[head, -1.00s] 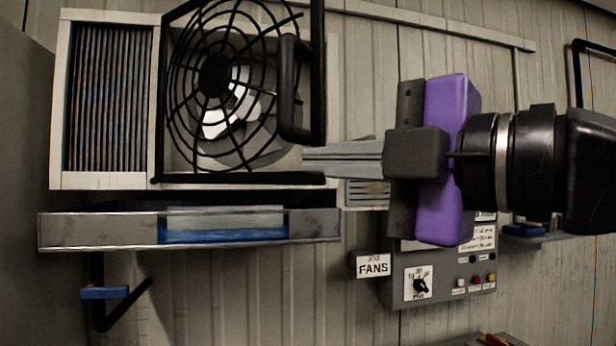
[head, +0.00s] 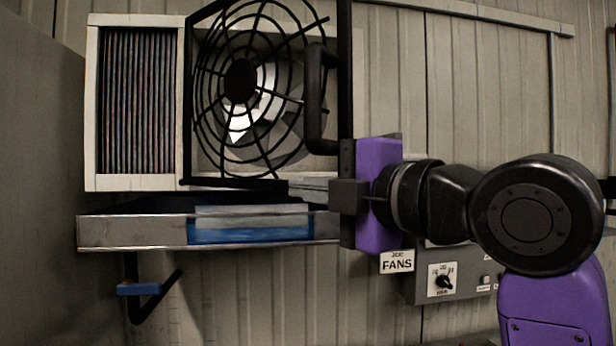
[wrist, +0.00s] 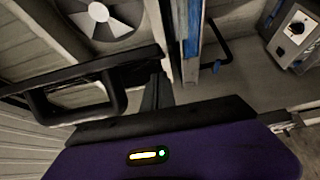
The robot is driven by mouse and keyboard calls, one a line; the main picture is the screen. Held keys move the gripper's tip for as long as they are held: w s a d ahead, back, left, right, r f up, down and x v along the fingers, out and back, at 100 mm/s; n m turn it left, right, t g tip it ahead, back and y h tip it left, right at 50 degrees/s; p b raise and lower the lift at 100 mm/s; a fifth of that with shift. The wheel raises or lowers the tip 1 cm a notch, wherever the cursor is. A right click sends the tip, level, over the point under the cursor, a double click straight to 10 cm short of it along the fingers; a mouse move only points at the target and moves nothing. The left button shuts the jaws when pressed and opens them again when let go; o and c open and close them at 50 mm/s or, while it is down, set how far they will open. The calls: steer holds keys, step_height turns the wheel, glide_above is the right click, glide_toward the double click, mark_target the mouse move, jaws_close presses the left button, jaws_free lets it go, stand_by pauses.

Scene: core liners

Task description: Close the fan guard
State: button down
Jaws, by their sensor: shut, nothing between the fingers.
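The fan guard (head: 272,136) is a black wire grille in a black frame with a black handle (head: 314,98). In the head view it covers much of the fan (head: 240,120). In the wrist view the guard's frame (wrist: 75,86) stands out from the fan opening, so it is ajar. My gripper (head: 300,190) is shut and empty, its grey fingers level with the guard's lower right corner, partly behind or just under the lower bar. In the wrist view the fingers (wrist: 156,92) lie beside the guard's end bar. I cannot tell whether they touch it.
A pleated filter panel (head: 137,100) is left of the fan. A metal ledge (head: 130,230) with a blue-edged tray (head: 250,232) runs below. A FANS sign (head: 396,261) and a control box (head: 443,281) are lower right. The wall at upper right is clear.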

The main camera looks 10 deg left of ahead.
steer(key=shift+w+d, duration=0.2)
steer(key=shift+w, duration=0.35)
